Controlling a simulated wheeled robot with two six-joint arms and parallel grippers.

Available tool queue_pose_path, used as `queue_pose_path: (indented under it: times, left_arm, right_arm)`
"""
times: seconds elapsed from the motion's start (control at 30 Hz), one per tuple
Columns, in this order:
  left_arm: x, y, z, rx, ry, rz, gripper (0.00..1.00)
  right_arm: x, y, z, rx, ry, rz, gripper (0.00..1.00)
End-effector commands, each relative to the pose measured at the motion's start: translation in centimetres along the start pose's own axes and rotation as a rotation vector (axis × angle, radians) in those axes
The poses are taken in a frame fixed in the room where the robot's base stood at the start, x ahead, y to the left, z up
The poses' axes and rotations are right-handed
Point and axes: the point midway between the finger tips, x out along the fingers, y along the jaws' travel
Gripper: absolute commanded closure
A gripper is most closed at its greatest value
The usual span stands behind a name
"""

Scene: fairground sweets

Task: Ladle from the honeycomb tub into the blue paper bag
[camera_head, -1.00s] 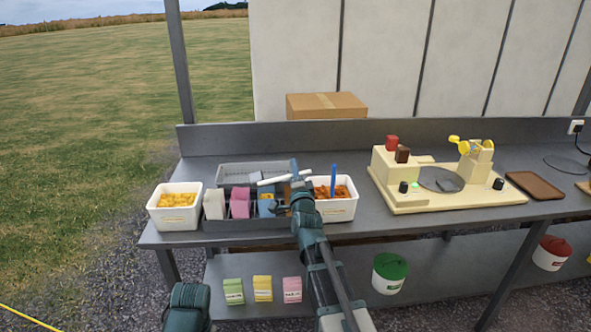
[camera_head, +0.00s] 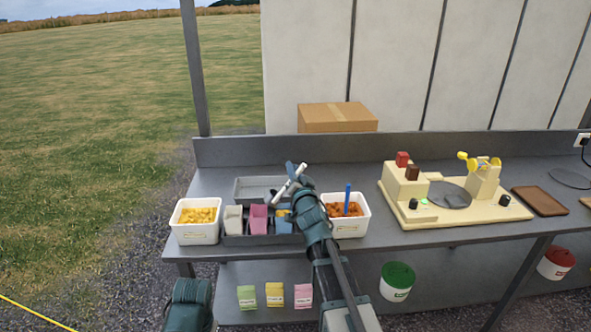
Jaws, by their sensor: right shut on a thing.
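A white tub of yellow chunks (camera_head: 198,235), likely the honeycomb, stands at the left of the counter. The blue paper bag (camera_head: 284,227) stands upright in the grey rack, right of a pink bag; my right gripper and arm partly cover it. A little yellow shows at its mouth. My right gripper (camera_head: 291,184) is above and behind the blue bag, shut on a pale ladle handle (camera_head: 297,174). The handle is steeply tilted, its lower end to the left. The ladle's bowl is not clearly visible. My left gripper is out of view.
Right of my right arm stands a white tub (camera_head: 350,229) of orange-brown pieces with a blue handle upright in it. White and pink bags (camera_head: 258,218) stand beside the blue one. A cream machine (camera_head: 455,212) stands further right. A cardboard box (camera_head: 338,118) is behind.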

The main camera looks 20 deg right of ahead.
Motion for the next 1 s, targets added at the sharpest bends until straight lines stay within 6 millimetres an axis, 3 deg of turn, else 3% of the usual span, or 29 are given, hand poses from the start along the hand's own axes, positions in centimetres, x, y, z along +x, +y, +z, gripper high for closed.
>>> queue_pose_path:
  times: [0.27, 0.5, 0.7, 1.0]
  left_arm:
    - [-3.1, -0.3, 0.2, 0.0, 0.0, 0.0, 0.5]
    - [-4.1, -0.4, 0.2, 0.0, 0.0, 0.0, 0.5]
    - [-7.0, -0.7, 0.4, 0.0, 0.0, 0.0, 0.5]
    - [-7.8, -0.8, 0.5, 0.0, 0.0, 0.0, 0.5]
  right_arm:
    - [1.0, -4.7, 1.6, -0.413, -0.086, -0.004, 1.0]
    - [1.3, -6.3, 2.9, -0.618, -0.128, -0.003, 1.0]
    - [1.6, -7.9, 0.4, -0.617, -0.127, -0.001, 1.0]
    - [1.7, -8.4, -0.3, -0.615, -0.126, -0.002, 1.0]
